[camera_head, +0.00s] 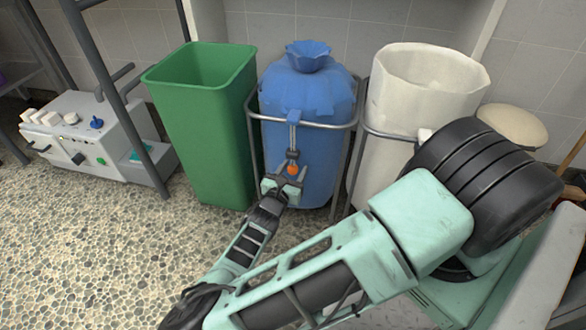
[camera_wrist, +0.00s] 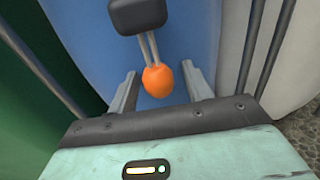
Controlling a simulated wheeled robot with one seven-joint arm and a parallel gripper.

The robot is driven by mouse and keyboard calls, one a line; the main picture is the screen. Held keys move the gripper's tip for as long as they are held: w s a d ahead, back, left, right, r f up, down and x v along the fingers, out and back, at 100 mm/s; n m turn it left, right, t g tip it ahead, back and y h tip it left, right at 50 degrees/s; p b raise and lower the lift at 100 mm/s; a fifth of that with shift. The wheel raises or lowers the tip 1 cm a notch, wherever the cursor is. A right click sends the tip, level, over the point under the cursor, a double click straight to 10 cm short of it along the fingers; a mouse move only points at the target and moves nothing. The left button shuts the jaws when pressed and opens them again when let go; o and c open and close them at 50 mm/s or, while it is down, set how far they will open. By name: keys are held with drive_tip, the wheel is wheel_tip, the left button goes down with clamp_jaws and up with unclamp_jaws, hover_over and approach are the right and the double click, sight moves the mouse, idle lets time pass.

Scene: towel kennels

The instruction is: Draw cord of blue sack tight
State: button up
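The blue sack (camera_head: 305,95) stands in a metal frame, its top gathered into a narrow neck with a flared tuft (camera_head: 308,56). A cord hangs down its front through a dark block (camera_wrist: 138,15) to an orange bead (camera_head: 292,169). In the wrist view two pale cord strands run from the block to the orange bead (camera_wrist: 158,81). My gripper (camera_head: 285,178) is at the sack's front. Its fingers are open on either side of the bead, with a visible gap on each side (camera_wrist: 160,72).
A green bin (camera_head: 205,130) stands close on the left and a white sack (camera_head: 415,85) in a frame on the right. The metal frame rail (camera_head: 325,126) crosses above my gripper. A white control box (camera_head: 85,135) is at far left. Pebbled floor in front is clear.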

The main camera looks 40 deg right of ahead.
drive_tip(key=shift+s+a+r, duration=0.15)
drive_tip(key=shift+s+a, duration=0.05)
drive_tip(key=shift+a, duration=0.25)
drive_tip(key=p+v, duration=0.4)
drive_tip(key=v, duration=1.2)
drive_tip(key=shift+s+a, duration=0.15)
